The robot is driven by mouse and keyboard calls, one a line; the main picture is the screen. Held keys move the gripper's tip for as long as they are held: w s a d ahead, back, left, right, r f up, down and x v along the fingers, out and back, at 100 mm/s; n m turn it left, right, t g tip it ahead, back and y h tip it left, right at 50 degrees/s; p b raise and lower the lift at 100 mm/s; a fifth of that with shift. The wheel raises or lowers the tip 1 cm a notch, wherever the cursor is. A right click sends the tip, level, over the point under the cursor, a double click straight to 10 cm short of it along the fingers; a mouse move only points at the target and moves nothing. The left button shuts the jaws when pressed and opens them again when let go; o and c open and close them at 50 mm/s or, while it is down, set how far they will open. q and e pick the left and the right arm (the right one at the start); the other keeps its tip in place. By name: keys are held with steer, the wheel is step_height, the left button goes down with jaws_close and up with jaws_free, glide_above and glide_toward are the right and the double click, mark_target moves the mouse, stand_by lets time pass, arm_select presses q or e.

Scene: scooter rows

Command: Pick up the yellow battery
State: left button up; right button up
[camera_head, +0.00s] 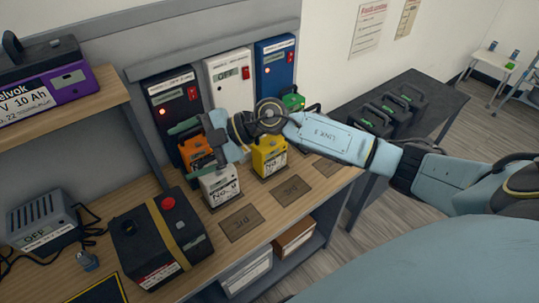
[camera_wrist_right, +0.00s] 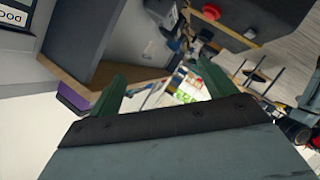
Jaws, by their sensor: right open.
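The yellow battery (camera_head: 269,160) stands upright on the wooden bench in the head view, just right of and below my right gripper's wrist. My right gripper (camera_head: 204,139) reaches in from the right, above the bench, with its jaws to the left of the yellow battery and near an orange battery (camera_head: 194,156). Its green fingers are spread apart in the right wrist view (camera_wrist_right: 160,85), with nothing held between them. The wrist view does not clearly show the yellow battery. My left gripper is not in view.
A white battery (camera_head: 220,188) stands close below my right gripper. Black, white and blue charger boxes (camera_head: 275,66) line the back. A black box with a yellow strap (camera_head: 150,245) and a grey unit (camera_head: 42,217) stand left. Flat dark plates (camera_head: 241,223) lie along the front.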

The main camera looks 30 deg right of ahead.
steer(key=w+d+f+g+h, duration=0.25)
steer(key=d+h, duration=0.35)
steer(key=d, duration=0.4)
steer(key=m+h, duration=0.4)
steer(key=h, duration=0.3)
glide_toward(270, 142)
steer(key=shift+g, duration=0.35)
steer(key=f, duration=0.3)
steer(key=w+f, duration=0.1)
steer(key=shift+d+f, duration=0.15)
steer(key=shift+d, duration=0.1)
steer(key=shift+w+a+f, duration=0.1)
steer(key=shift+w+f, duration=0.2)
steer(key=shift+f, duration=0.55)
steer(key=shift+w+f, duration=0.35)
steer(key=shift+f, duration=0.45)
steer(key=shift+w+a+f, duration=0.1)
steer(key=shift+w+f, duration=0.2)
steer(key=shift+f, duration=0.55)
jaws_close()
steer(key=shift+w+r, duration=0.15)
